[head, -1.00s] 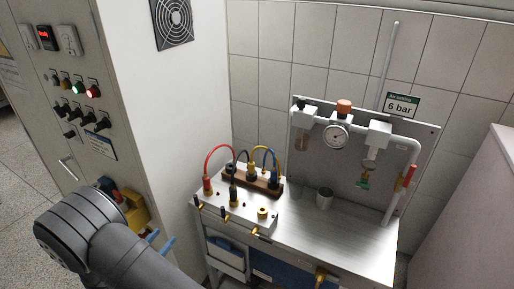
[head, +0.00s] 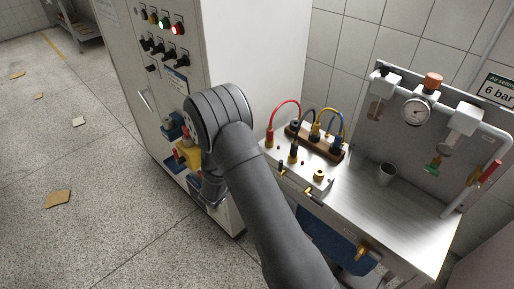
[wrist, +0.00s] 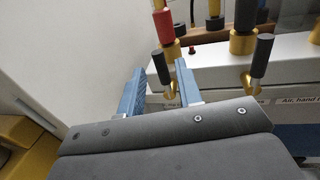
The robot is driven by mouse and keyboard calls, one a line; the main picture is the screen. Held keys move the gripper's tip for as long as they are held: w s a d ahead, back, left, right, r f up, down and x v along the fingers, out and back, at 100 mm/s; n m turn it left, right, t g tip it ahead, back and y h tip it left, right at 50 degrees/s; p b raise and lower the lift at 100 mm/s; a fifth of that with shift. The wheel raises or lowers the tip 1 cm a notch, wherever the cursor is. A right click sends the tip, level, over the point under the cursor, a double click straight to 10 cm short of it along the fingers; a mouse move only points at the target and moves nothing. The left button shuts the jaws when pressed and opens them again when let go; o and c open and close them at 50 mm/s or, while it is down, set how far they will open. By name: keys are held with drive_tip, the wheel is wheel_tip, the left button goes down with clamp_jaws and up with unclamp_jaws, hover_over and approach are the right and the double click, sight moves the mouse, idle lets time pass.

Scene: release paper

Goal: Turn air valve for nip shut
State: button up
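The air valves are small brass fittings with black levers on the front of a white manifold box (head: 300,171). In the wrist view, the left valve (wrist: 166,72) sits under a red hose connector, its lever leaning up and left. A second valve (wrist: 258,66) stands to its right, its lever close to upright. The label by the left valve is mostly hidden; the right one begins "Air, hand". My gripper (wrist: 160,66) is open, its two blue fingers apart on either side of the left valve as seen. I cannot tell whether they reach it. My arm hides the gripper in the head view.
A cabinet (head: 255,60) with knobs stands left of the manifold, its white side close to my gripper. Red, black, yellow and blue hoses (head: 285,108) rise behind the valves.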

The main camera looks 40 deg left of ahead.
drive_tip(key=shift+w+a, duration=0.25)
drive_tip(key=shift+w, duration=0.9)
drive_tip(key=shift+w+a, duration=0.2)
drive_tip(key=shift+w, duration=0.9)
clamp_jaws()
